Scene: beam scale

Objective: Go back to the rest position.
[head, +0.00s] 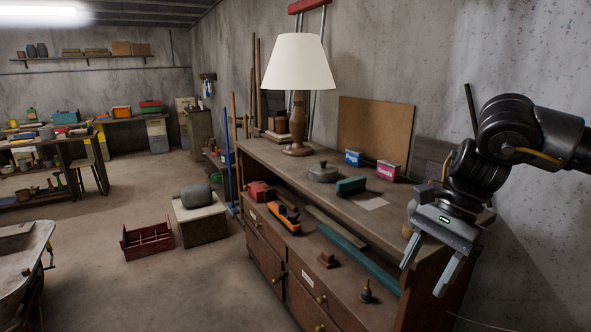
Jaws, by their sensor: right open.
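My right gripper (426,277) is at the right of the head view, on the arm that comes in from the right edge. Its two fingers are apart, point down, and hold nothing. It hangs in front of the right end of the wooden cabinet (262,151). From this view I cannot tell how far it is from the cabinet. My left gripper is not in view. No beam scale can be made out clearly.
The cabinet carries a lamp (298,65), a green block-like item (351,186), small boxes (387,171) and an orange tool (285,217). A red crate (147,241) stands on the floor.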

